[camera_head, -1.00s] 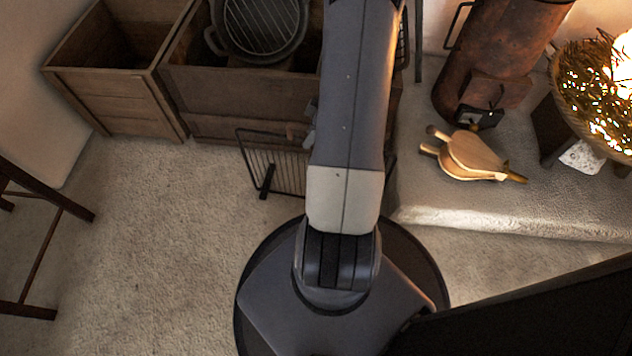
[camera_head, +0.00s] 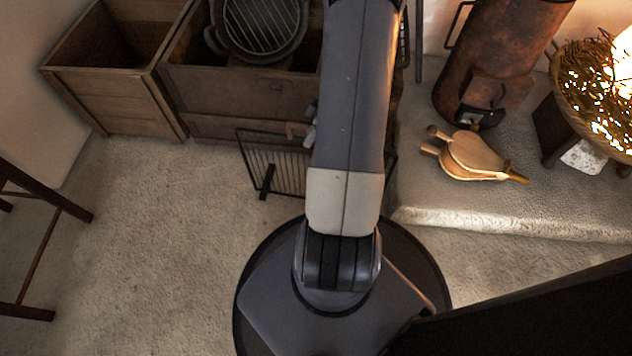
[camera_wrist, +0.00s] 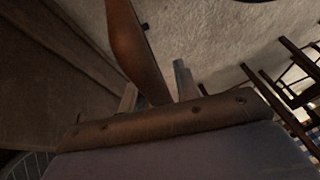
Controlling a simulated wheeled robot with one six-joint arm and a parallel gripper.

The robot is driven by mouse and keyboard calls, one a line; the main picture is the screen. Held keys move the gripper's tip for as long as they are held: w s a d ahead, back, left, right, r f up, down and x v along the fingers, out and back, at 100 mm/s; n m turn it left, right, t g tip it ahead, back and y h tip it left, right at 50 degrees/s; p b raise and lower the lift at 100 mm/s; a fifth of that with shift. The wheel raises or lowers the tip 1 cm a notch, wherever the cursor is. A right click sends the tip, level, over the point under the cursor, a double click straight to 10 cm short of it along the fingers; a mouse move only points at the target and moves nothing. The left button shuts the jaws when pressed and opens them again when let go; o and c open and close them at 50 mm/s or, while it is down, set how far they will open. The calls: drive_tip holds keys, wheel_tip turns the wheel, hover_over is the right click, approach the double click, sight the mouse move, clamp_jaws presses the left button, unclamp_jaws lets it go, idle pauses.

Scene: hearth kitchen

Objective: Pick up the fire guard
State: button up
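The fire guard (camera_head: 285,172), a black wire grille in a dark frame, stands on the carpet in front of the wooden boxes in the head view. My arm covers its right part. A brown handle piece shows at its top. My gripper (camera_head: 311,125) is mostly hidden by my arm, with small grey parts showing beside that handle. In the wrist view a curved brown strip, seemingly the fire guard's handle (camera_wrist: 137,50), runs down between the two fingertips of my gripper (camera_wrist: 157,88). The fingers are apart, with a small gap at the right finger. I see no firm grip.
Wooden boxes (camera_head: 120,98) stand behind the guard, one holding a round grill pot (camera_head: 262,30). A raised hearth (camera_head: 450,215) at right carries bellows (camera_head: 472,157), a rusty metal cylinder (camera_head: 495,60) and a fire basket (camera_head: 575,110). Dark chair legs (camera_head: 40,260) stand at left. Carpet at left is free.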

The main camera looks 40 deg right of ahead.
drive_tip(key=c, duration=0.6)
clamp_jaws()
drive_tip(key=shift+r, duration=0.1)
